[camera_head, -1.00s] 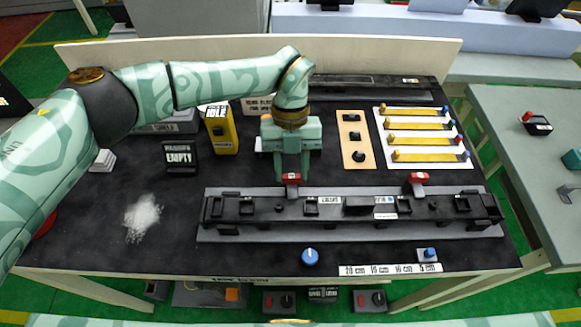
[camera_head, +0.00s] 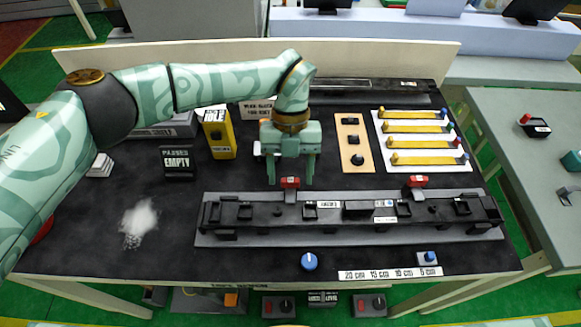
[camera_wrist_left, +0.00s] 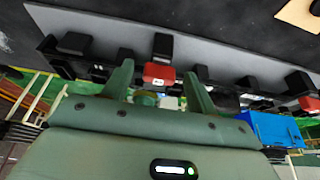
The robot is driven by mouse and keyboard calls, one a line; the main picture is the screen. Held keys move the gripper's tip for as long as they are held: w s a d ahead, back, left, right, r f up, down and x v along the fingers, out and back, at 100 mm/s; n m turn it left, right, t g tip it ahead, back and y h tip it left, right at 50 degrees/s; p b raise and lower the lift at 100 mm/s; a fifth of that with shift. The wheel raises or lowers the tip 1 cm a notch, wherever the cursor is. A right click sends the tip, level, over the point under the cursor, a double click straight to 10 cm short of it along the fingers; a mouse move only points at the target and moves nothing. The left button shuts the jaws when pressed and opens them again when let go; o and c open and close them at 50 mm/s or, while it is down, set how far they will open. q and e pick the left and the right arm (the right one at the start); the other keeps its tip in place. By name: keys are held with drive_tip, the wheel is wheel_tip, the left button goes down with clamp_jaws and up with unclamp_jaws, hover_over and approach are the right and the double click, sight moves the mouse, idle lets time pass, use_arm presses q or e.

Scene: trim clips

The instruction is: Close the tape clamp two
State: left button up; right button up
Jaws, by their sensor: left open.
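A long black fixture (camera_head: 345,229) lies on a grey base plate on the dark bench. Two red-topped clamps stand along its far edge: a left one (camera_head: 290,183) and a right one (camera_head: 417,181). I cannot read which is number two. My left gripper (camera_head: 290,178) is open, with its fingers on either side of the left red clamp, apparently without gripping it. In the left wrist view the red clamp (camera_wrist_left: 158,75) shows between the two spread fingers. My right gripper is not in view.
A blue knob (camera_head: 309,261) and a blue button (camera_head: 429,257) lie in front of the fixture. A yellow box (camera_head: 219,140), a black sign (camera_head: 177,160) and a white pile (camera_head: 140,221) are at left. A white board with yellow strips (camera_head: 430,116) is at back right.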

use_arm(q)
drive_tip(key=v, duration=1.6)
drive_tip(key=shift+w, duration=0.15)
